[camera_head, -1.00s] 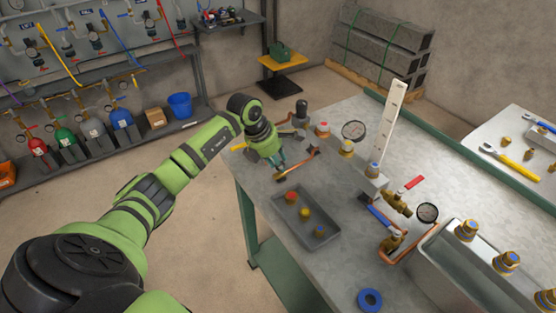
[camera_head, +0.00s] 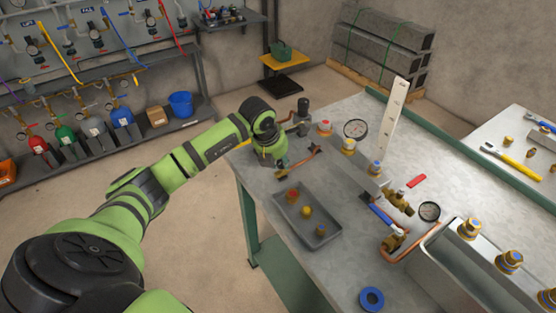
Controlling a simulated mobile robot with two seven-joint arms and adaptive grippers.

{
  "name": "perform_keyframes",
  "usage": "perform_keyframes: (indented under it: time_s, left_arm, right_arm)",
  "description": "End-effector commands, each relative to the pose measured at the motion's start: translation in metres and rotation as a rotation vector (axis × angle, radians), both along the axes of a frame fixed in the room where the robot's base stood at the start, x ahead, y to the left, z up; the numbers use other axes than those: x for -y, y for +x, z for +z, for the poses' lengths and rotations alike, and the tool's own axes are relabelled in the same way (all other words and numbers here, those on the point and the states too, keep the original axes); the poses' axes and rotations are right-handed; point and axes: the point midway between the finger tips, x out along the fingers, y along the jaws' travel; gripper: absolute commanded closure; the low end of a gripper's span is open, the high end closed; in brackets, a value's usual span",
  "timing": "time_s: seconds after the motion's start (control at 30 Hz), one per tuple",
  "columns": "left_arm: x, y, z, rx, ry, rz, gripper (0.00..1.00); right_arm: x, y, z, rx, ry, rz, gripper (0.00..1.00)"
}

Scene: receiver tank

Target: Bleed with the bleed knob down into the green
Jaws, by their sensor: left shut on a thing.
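My left gripper (camera_head: 281,168) points down at the near-left end of the copper pipe (camera_head: 301,162) on the bench. It is shut on a small part there, apparently the bleed knob, which my own wrist and fingers mostly hide. A round gauge (camera_head: 356,129) stands behind the pipe, and a second gauge (camera_head: 429,211) stands further right by the brass valve (camera_head: 398,203). Their faces are too small to read, and I cannot make out a green band or needle. My right gripper is out of view.
A grey tray (camera_head: 283,213) with several small fittings lies just in front of the gripper. A white upright scale (camera_head: 393,120), a dark fitting (camera_head: 303,108) and a metal trough (camera_head: 431,264) stand on the bench (camera_head: 450,165). A blue ring (camera_head: 371,299) lies near the front edge.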

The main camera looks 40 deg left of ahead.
Motion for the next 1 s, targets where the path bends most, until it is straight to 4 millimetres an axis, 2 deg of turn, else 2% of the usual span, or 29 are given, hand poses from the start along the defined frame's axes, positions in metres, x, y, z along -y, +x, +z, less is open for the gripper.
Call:
perform_keyframes:
  time_s: [0.5, 0.8, 1.0]
  left_arm:
    - [0.006, 0.006, 0.004, 0.018, -0.01, 0.436, 1.0]
    - [0.005, 0.006, 0.005, 0.019, -0.01, 0.577, 1.0]
    - [0.005, 0.006, 0.006, 0.02, -0.009, 0.612, 1.0]
  right_arm:
    - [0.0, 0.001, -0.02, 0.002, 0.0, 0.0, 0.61]
    - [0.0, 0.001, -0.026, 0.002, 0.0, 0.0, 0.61]
    - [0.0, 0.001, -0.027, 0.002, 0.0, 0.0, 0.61]
